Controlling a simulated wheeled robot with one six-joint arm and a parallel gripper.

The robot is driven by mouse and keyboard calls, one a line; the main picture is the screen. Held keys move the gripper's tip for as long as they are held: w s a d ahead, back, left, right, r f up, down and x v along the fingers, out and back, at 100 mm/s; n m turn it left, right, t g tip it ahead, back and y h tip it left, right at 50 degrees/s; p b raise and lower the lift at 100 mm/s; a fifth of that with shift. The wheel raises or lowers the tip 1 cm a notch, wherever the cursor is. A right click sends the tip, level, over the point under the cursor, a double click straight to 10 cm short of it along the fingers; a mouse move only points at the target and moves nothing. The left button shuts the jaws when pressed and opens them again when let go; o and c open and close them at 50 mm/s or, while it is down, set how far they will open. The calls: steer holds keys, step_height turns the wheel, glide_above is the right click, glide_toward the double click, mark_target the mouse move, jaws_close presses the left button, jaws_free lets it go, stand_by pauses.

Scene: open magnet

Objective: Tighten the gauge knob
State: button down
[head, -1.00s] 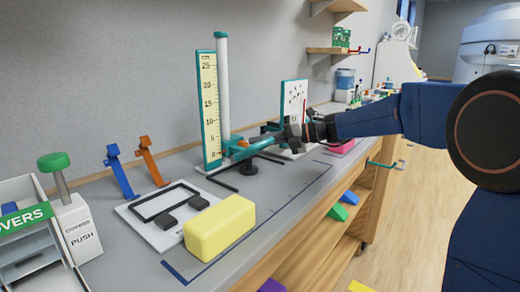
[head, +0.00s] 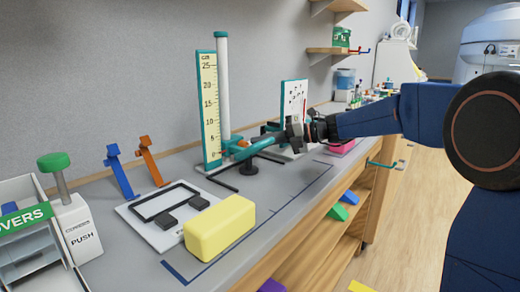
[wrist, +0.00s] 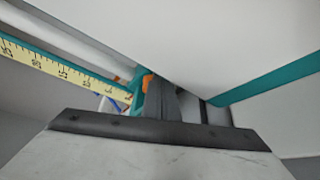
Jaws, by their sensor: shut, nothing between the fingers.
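The gauge stands on the bench in the head view, with a yellow centimetre scale (head: 209,105) in a teal frame and a white post (head: 223,85) behind it. A teal arm (head: 262,145) reaches from its foot toward my gripper. A black round part (head: 249,168) sits under this arm; I cannot tell whether it is the knob. My gripper (head: 283,138) is shut and empty at the arm's right end; contact is unclear. In the wrist view, an orange piece (wrist: 148,83) shows on a teal block beside the scale (wrist: 70,70), just beyond the dark fingers. A large white surface hides much there.
A dotted white panel (head: 293,100) stands close behind my gripper. A yellow block (head: 220,228), a white plate with a black frame (head: 150,222), blue and orange stands (head: 150,165) and a PUSH dispenser (head: 77,235) occupy the near left. The bench's front strip is mostly clear.

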steer(key=shift+s+d, duration=0.95)
steer(key=shift+d, duration=0.25)
steer(key=shift+s+d, duration=0.9)
steer(key=shift+d, duration=0.25)
steer(key=shift+d, duration=0.1)
